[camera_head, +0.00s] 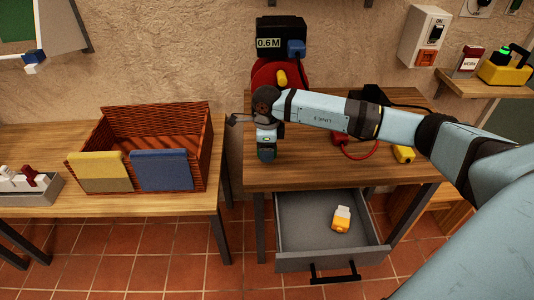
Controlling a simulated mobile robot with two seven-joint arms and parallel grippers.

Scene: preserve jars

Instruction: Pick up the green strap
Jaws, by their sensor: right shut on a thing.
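My right arm reaches in from the right over the wooden worktable (340,178). My left gripper is not in view.
An open grey drawer (288,262) under the worktable holds an orange-and-white item (341,219). A wicker basket (150,122) with yellow and blue pads stands on the left table. A red reel (262,76) stands behind my wrist.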

